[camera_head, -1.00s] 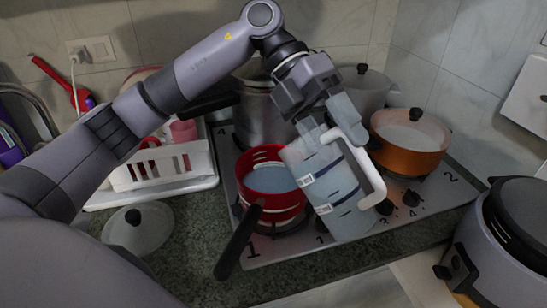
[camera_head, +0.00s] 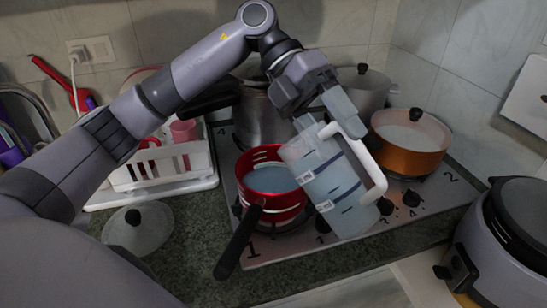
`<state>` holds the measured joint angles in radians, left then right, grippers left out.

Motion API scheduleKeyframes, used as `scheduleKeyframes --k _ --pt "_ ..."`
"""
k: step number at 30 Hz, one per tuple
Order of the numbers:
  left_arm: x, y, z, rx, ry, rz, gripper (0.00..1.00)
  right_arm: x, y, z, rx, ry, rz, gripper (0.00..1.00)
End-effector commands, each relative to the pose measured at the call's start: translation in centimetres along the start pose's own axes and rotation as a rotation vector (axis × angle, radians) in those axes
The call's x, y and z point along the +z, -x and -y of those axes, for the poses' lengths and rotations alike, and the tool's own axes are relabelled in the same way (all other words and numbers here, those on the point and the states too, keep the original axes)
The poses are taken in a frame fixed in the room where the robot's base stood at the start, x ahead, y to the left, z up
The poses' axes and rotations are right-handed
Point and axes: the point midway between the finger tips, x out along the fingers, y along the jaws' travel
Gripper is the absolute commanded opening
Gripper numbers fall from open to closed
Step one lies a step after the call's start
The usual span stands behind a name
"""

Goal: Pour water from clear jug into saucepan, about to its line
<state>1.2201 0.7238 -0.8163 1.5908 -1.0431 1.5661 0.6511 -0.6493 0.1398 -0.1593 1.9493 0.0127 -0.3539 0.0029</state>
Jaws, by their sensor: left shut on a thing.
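The clear jug (camera_head: 328,190) has dark level marks, a white handle and bluish water inside. My left gripper (camera_head: 327,112) is shut on the jug near the top of its handle. The jug is tilted, its mouth toward the upper left, beside the saucepan and above the front of the stove. The red saucepan (camera_head: 273,205) sits on the front left burner with its dark handle pointing to the lower left. Bluish water shows inside it. I see no clear stream between jug and pan, and cannot make out the pan's line. My right gripper is not in view.
A steel pot (camera_head: 262,120) stands behind the saucepan, a grey pot (camera_head: 364,90) at the back, and an orange pot (camera_head: 410,140) to the right. A white rack (camera_head: 160,167) and loose lid (camera_head: 139,230) are at left, a rice cooker (camera_head: 500,240) at right.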

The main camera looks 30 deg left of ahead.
Motion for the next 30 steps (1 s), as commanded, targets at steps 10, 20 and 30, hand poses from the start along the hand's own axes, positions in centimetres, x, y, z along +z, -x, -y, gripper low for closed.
scheduleKeyframes --k 10,20,30 --pt "0.03 0.37 0.19 -0.025 -0.002 0.003 0.0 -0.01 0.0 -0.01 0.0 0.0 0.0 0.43" --pt "0.02 0.61 0.22 -0.045 -0.002 0.003 0.0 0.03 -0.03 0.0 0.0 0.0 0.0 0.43" --pt "0.02 0.81 0.24 -0.062 -0.002 0.002 0.0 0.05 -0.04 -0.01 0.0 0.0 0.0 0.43"
